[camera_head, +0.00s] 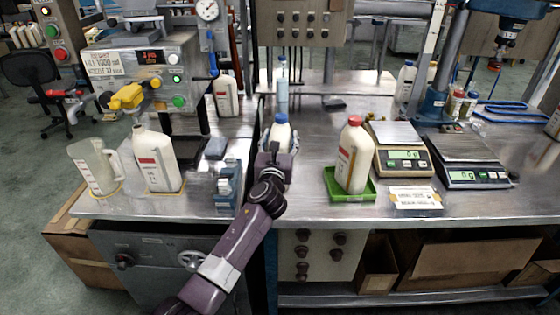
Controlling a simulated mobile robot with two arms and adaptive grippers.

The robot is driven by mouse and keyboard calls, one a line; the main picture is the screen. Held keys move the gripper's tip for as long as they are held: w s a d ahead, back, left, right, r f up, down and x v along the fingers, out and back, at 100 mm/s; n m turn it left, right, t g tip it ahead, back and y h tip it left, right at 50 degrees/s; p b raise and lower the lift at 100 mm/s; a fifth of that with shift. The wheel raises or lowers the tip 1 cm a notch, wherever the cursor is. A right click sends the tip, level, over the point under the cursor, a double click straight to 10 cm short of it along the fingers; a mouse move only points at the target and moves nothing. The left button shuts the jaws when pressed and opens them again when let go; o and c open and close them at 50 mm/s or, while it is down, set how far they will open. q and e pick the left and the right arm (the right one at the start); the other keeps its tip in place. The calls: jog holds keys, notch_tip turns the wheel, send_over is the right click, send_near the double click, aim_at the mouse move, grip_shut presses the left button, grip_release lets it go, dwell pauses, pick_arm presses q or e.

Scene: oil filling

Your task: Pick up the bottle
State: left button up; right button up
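A white bottle with a blue cap (281,131) stands upright near the middle of the metal workbench (310,170). My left gripper (276,156) is right in front of this bottle and hides its lower part. Its fingertips are not clear, so I cannot tell whether it is around the bottle or only beside it. A white bottle with a red cap and a red-and-white label (354,158) stands in a green tray (350,195) to the right. A white bottle without a visible cap (155,160) stands on the left side. My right gripper is not in view.
A clear jug (92,168) stands at the far left, below the filling machine (150,65) with its yellow nozzle. Two digital scales, one tan (403,160) and one dark (474,176), are on the right. A tall pale-blue bottle (282,88) stands behind the blue-capped one.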

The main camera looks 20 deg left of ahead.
pick_arm(q)
grip_shut()
jog(key=shift+w+r, duration=0.1)
jog(key=shift+r, duration=0.1)
